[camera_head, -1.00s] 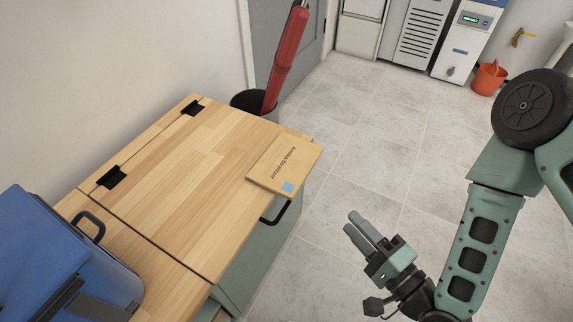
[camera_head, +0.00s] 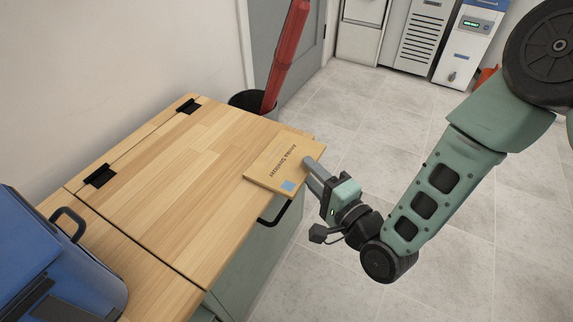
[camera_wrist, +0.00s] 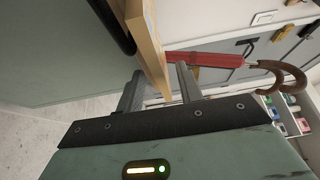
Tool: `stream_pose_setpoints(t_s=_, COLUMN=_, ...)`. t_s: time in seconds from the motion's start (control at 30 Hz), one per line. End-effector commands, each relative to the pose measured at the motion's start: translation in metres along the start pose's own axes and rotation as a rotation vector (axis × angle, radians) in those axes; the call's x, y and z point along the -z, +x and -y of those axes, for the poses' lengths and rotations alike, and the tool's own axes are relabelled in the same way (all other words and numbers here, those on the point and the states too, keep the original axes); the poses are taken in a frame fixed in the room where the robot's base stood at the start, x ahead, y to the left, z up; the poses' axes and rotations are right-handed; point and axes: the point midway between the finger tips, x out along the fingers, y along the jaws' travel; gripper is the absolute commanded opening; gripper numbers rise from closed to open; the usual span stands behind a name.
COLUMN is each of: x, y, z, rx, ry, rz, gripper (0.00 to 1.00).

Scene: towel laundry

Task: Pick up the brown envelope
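The brown envelope (camera_head: 272,168), with dark printed writing and a small blue square, lies flat on the wooden cabinet top (camera_head: 165,190). Its right end reaches the top's right edge and seems to stick out a little past it. My gripper (camera_head: 312,172) is at that right end, its fingertips at the envelope's edge. In the wrist view, the fingers (camera_wrist: 158,88) are apart, with a thin tan edge between them. The gap on both sides shows no firm grip. I cannot tell whether either finger touches.
A black handle (camera_head: 275,213) sticks out from the cabinet front just below the envelope. A blue case (camera_head: 60,260) stands on the left of the top. A red umbrella (camera_head: 287,55) stands in a black bin (camera_head: 246,99) behind. The floor (camera_head: 450,240) at right is clear.

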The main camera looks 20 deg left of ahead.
Motion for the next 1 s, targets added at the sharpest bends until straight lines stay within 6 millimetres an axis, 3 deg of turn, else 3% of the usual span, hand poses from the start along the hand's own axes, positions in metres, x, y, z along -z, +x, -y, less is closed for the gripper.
stream_pose_setpoints(t_s=0.13, x=0.0, y=0.015, z=-0.001, rx=0.001, ry=-0.001, rz=0.001, gripper=0.36)
stream_pose_setpoints(t_s=0.37, x=0.0, y=0.017, z=0.0, rx=-0.002, ry=0.0, rz=0.0, gripper=0.36)
stream_pose_setpoints(t_s=0.4, x=0.0, y=0.017, z=0.0, rx=-0.002, ry=0.0, rz=0.0, gripper=0.34)
stream_pose_setpoints(t_s=0.53, x=0.0, y=0.017, z=0.0, rx=-0.002, ry=0.0, rz=0.0, gripper=0.0)
stream_pose_setpoints(t_s=0.87, x=0.0, y=0.017, z=0.001, rx=-0.001, ry=0.0, rz=0.0, gripper=0.0)
stream_pose_setpoints(t_s=1.0, x=0.001, y=0.016, z=0.018, rx=0.0, ry=-0.001, rz=-0.001, gripper=0.0)
